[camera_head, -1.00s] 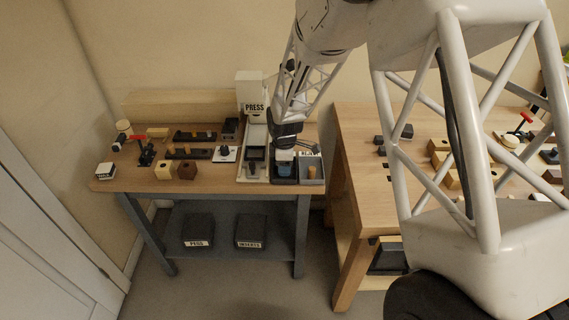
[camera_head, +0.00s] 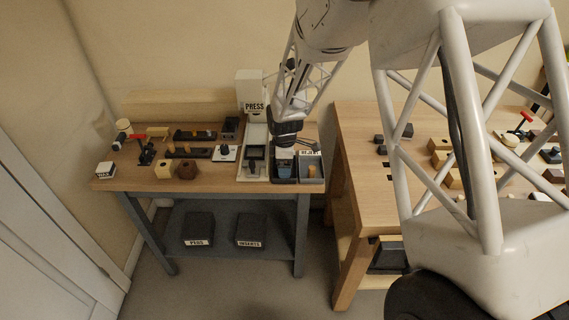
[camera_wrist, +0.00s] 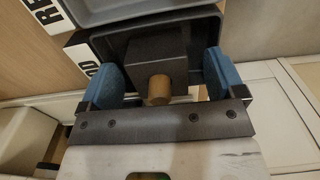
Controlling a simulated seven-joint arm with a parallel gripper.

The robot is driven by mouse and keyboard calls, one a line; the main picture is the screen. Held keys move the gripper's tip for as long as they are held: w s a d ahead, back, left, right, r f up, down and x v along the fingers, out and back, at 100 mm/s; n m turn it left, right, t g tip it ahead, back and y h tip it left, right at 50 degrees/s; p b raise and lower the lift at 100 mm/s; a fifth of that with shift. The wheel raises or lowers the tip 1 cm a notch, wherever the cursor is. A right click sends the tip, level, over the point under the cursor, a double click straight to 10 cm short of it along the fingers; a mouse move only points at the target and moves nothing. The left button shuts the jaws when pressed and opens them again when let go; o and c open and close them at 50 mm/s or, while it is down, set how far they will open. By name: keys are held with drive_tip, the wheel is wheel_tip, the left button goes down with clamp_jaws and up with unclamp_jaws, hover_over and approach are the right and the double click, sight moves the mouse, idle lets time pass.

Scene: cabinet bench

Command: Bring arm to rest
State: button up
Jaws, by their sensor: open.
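My gripper (camera_head: 285,152) is over the dark bins at the right end of the left bench. In the wrist view its two blue fingers (camera_wrist: 163,75) are spread apart. A dark block (camera_wrist: 158,60) with a round wooden peg (camera_wrist: 159,90) sits between and beyond them, inside a dark bin (camera_wrist: 205,25). Gaps show between the block and both fingers, so it is not held. Part of this bin is hidden by the gripper. A white label ending in "OD" is partly visible beside it.
A white press (camera_head: 250,92) stands close to the left of my gripper. A grey bin (camera_head: 311,181) is on its right. Several blocks and fixtures lie on the left bench (camera_head: 125,181). A second wooden bench (camera_head: 350,135) stands to the right, across a gap.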

drive_tip(key=shift+r, duration=3.35)
drive_tip(key=shift+s+d+r, duration=0.2)
drive_tip(key=shift+d+r, duration=0.05)
drive_tip(key=shift+r, duration=0.2)
drive_tip(key=s+d+r+m+t, duration=0.1)
drive_tip(key=s+d+r+m, duration=0.45)
drive_tip(key=s+r, duration=0.25)
drive_tip(key=s+d+r+m, duration=0.4)
drive_tip(key=s+d+r, duration=0.2)
drive_tip(key=s+r, duration=0.3)
drive_tip(key=s+d+r+m, duration=0.1)
drive_tip(key=s+d+m, duration=0.1)
drive_tip(key=s, duration=0.5)
drive_tip(key=s+d+r+m+t, duration=0.1)
drive_tip(key=s+d+r+m, duration=0.1)
drive_tip(key=s, duration=0.4)
drive_tip(key=s+d+r+m, duration=0.1)
drive_tip(key=s+d+m, duration=0.2)
drive_tip(key=s, duration=0.4)
drive_tip(key=shift+s+r+m+t, duration=0.25)
drive_tip(key=shift+s+m+t, duration=0.05)
drive_tip(key=shift+m, duration=0.55)
